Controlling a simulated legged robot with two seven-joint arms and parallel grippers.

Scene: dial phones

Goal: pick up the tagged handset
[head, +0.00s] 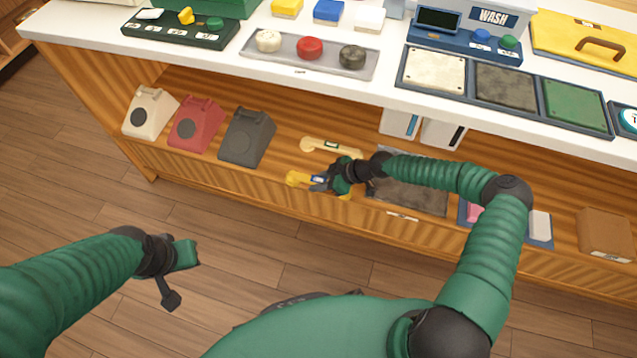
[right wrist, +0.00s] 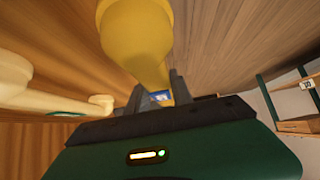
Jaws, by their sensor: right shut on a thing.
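A yellow handset (head: 297,178) lies across the front of the lower shelf. My right gripper (head: 319,182) is shut on its middle, where a small blue and white tag shows. In the right wrist view the yellow handset (right wrist: 138,40) passes between the fingers, with a bit of blue showing there. I cannot tell whether it touches the shelf. A cream handset (head: 330,146) with a green tag lies behind it; it also shows at the left in the right wrist view (right wrist: 50,95). My left gripper (head: 182,275) hangs empty over the floor, its jaw opening unclear.
Cream (head: 150,112), red (head: 196,123) and dark grey (head: 247,136) phone bases stand left on the lower shelf. A dark mat (head: 410,198) lies right of the handset, partly under my arm. The white counter (head: 215,62) overhangs the shelf. The floor in front is clear.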

